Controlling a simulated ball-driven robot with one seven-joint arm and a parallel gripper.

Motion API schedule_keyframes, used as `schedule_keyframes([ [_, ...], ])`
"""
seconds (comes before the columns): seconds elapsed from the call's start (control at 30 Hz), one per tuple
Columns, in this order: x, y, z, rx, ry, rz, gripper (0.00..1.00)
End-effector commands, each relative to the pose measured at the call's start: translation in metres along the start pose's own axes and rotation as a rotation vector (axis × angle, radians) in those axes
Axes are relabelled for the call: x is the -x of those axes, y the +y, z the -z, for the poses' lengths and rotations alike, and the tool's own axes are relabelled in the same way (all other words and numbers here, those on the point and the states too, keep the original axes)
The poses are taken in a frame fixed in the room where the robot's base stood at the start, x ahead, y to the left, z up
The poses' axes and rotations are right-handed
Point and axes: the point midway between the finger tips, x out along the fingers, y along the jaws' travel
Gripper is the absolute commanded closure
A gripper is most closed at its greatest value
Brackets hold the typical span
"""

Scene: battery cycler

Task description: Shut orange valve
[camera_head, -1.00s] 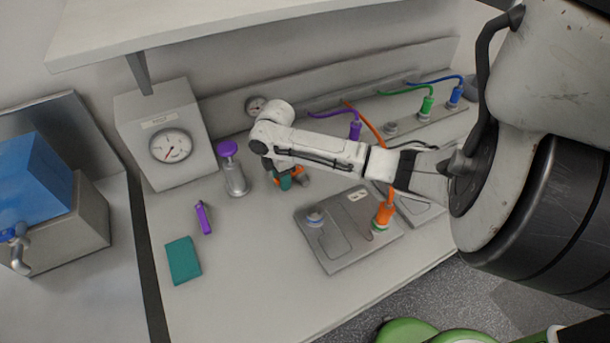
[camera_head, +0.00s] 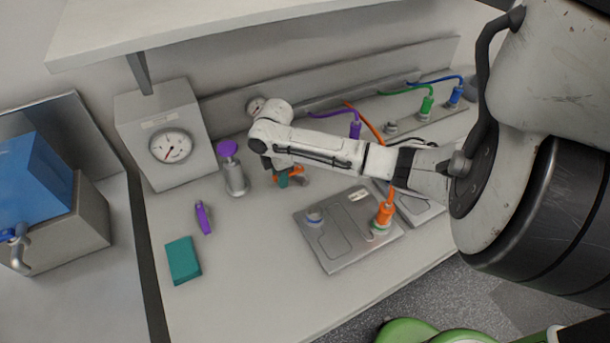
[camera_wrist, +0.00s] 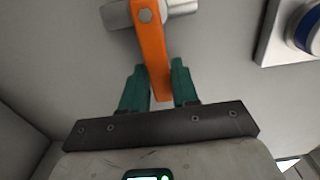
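The orange valve handle (camera_wrist: 151,48) shows in the wrist view as a flat orange lever on a grey metal valve body (camera_wrist: 182,8). Its lower end lies between the two teal fingertips of my gripper (camera_wrist: 159,85). The fingers sit close on both sides of the lever; I cannot tell whether both touch it. In the head view my gripper (camera_head: 284,179) points down at the back of the bench, with the orange valve (camera_head: 296,174) partly hidden behind it.
A purple-topped cylinder (camera_head: 235,178) stands just left of my gripper. A gauge box (camera_head: 168,148) is farther left. A purple object (camera_head: 203,218) and a teal block (camera_head: 183,261) lie on the bench. A grey plate (camera_head: 334,256) with an orange connector (camera_head: 383,214) lies in front. The front-left bench is mostly clear.

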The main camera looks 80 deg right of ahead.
Motion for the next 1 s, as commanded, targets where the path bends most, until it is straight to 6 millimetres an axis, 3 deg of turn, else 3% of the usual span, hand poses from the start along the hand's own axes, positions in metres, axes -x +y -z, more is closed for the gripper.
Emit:
schedule_keyframes([
  [0.27, 0.0, 0.003, -0.001, -0.001, -0.001, -0.005, 0.76],
  [0.3, 0.001, 0.003, -0.001, -0.001, -0.001, -0.005, 0.64],
  [0.33, 0.001, 0.003, -0.001, -0.001, -0.001, -0.005, 0.63],
  [0.57, 0.001, 0.003, -0.001, 0.0, -0.001, -0.004, 0.63],
  [1.0, 0.045, 0.005, -0.001, 0.001, 0.0, -0.005, 0.63],
])
